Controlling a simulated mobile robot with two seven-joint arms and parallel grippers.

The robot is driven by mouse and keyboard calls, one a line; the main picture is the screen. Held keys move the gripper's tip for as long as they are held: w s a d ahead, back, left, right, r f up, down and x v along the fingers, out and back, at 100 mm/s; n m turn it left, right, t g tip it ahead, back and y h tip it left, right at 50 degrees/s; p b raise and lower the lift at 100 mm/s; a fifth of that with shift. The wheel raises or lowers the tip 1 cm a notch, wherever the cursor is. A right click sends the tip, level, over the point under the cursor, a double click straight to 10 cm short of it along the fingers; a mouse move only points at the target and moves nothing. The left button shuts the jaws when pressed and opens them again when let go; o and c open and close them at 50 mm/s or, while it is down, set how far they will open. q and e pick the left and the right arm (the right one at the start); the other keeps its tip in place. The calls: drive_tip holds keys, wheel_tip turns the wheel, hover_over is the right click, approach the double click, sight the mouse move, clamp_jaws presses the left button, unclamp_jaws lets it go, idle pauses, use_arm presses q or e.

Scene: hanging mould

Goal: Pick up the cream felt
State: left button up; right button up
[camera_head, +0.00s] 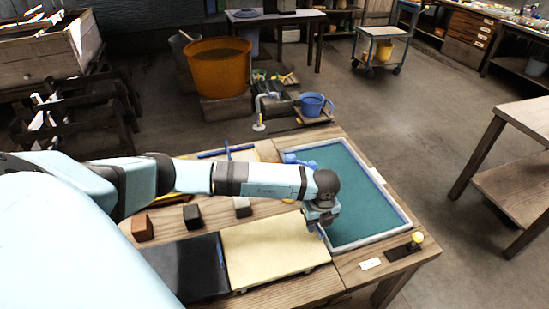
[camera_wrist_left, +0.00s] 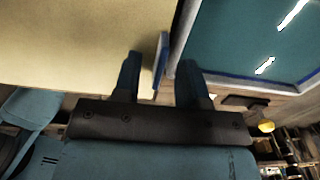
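The cream felt (camera_head: 262,255) lies flat on the wooden table, between a black sheet and the teal tray. It also fills the upper left of the left wrist view (camera_wrist_left: 80,40). My left gripper (camera_head: 319,228) is low over the felt's right edge. In the left wrist view the fingers (camera_wrist_left: 158,78) are apart, with a narrow blue strip (camera_wrist_left: 161,58) at the felt's edge between them. I cannot tell whether the fingers touch it. My right gripper is not in view.
A tray with teal contents (camera_head: 352,200) and a pale rim stands close right of the gripper. A black sheet (camera_head: 188,270) lies left of the felt. Dark and brown blocks (camera_head: 192,216) stand behind. A yellow-topped item (camera_head: 417,238) sits at the front right.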

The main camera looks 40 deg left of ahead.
use_arm(q)
drive_tip(key=shift+f, duration=0.75)
clamp_jaws()
drive_tip(key=shift+r, duration=0.1)
